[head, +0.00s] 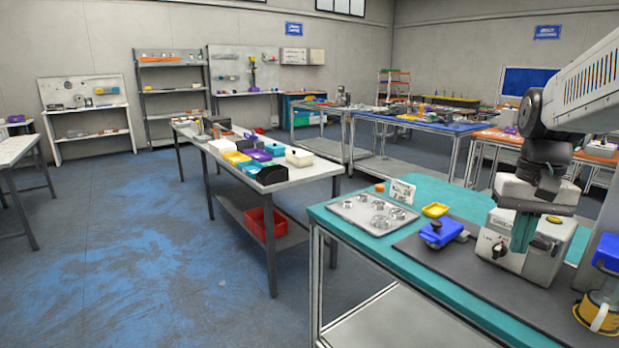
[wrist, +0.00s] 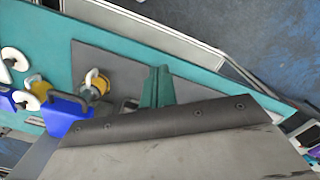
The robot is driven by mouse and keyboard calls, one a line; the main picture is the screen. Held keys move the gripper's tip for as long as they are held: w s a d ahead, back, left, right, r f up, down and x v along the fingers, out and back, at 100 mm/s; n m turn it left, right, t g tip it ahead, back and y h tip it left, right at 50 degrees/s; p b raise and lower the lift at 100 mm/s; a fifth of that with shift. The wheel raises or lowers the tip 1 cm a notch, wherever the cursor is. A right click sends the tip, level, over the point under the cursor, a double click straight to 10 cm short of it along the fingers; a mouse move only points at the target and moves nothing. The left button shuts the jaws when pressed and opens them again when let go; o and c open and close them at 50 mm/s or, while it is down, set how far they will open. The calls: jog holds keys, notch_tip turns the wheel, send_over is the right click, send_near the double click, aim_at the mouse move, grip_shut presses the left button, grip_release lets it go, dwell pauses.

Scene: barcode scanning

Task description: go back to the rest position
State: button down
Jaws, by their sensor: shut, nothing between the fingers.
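My gripper (head: 521,246) hangs pointing down at the right of the head view, over the teal table (head: 330,216). Its teal fingers are together with nothing between them. In the head view the fingers overlap a pale grey box with a knob (head: 498,249); I cannot tell whether they touch it. In the wrist view the closed fingers of my gripper (wrist: 158,72) stand over the grey mat (wrist: 118,70), seen past the dark wrist edge.
The table also holds a metal tray with round parts (head: 350,209), a white sign (head: 402,191), a yellow dish (head: 435,210) and a blue object (head: 441,232). A yellow container with a blue top (head: 600,312) stands at the right edge. Open floor (head: 150,250) lies left.

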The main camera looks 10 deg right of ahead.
jog(key=s+a+f+n+t, duration=0.1)
jog(key=s+a+f+n, duration=0.1)
jog(key=a, duration=0.7)
jog(key=s+a+f+n, duration=0.1)
jog(key=s+a+n, duration=0.3)
jog(key=s+a, duration=0.3)
jog(key=a, duration=0.3)
jog(key=shift+s+a+f+n+t, duration=0.15)
jog(key=shift+a+f+n+t, duration=0.15)
jog(key=shift+f+t, duration=0.1)
